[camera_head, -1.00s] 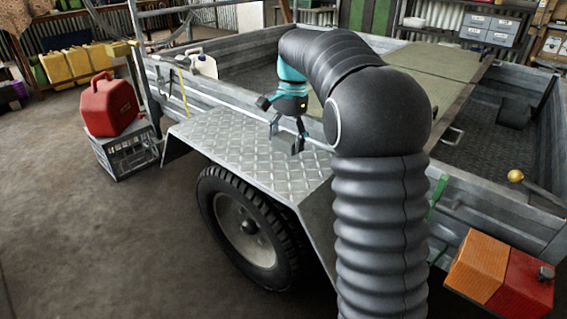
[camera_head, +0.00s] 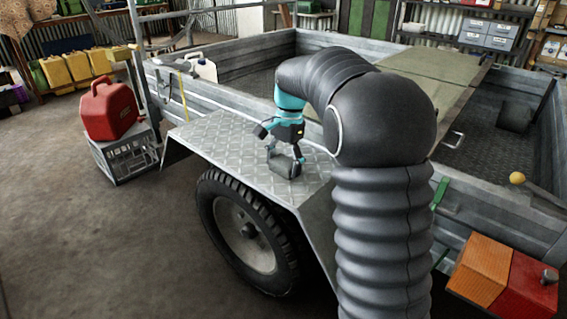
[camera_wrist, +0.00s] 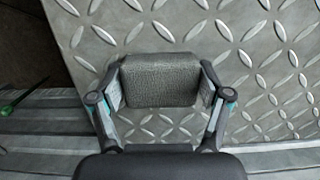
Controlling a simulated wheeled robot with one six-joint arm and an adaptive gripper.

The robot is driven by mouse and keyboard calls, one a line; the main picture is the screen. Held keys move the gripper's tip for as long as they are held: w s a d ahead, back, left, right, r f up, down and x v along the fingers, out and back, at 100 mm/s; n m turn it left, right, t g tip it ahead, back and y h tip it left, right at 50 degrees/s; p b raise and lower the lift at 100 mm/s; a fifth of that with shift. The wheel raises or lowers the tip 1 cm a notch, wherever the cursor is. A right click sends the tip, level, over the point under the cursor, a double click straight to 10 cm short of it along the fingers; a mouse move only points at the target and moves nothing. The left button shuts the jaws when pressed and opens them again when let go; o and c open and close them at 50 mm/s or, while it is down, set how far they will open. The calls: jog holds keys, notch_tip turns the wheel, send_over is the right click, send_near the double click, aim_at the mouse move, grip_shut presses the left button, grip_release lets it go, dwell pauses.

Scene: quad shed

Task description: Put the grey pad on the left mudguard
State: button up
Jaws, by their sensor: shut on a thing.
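The grey pad (camera_wrist: 160,80) is a textured block with rounded edges, held between both fingers of my gripper (camera_wrist: 160,92) in the wrist view. In the head view my gripper (camera_head: 284,158) points down over the mudguard, with the pad (camera_head: 286,167) at its fingertips. The left mudguard (camera_head: 228,140) is a flat grey tread-plate surface over the trailer wheel. The pad is at or very close to the plate; I cannot tell whether it touches.
The trailer side wall (camera_head: 235,102) runs behind the mudguard. A red jerrycan (camera_head: 108,110) stands on a grey crate (camera_head: 125,155) to the left. A tyre (camera_head: 245,230) sits below the mudguard. The left part of the mudguard is clear.

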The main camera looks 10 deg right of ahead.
aim_at(288, 159)
jog(key=o, duration=1.2)
notch_tip(288, 159, up, 12)
jog(key=w+d+p, duration=0.1)
jog(key=d+p, duration=0.1)
jog(key=s+a+r+n+t, duration=0.1)
jog(key=s+r+n, duration=0.1)
jog(key=s, duration=0.5)
jog(key=shift+s+a+f+n+t+h, duration=0.2)
jog(key=shift+s+f+n+t, duration=1.1)
jog(key=shift+s, duration=2.75)
jog(key=shift+s+f+n+t+h, duration=0.4)
jog(key=shift+s+f+n, duration=1.45)
jog(key=shift+s, duration=2.25)
jog(key=shift+s+a+f+n+t+h, duration=0.1)
jog(key=shift+s+f+n+t, duration=1.45)
jog(key=shift+s, duration=2.5)
jog(key=shift+f+m+g, duration=0.3)
jog(key=shift+f+g, duration=0.05)
jog(key=shift+g, duration=0.1)
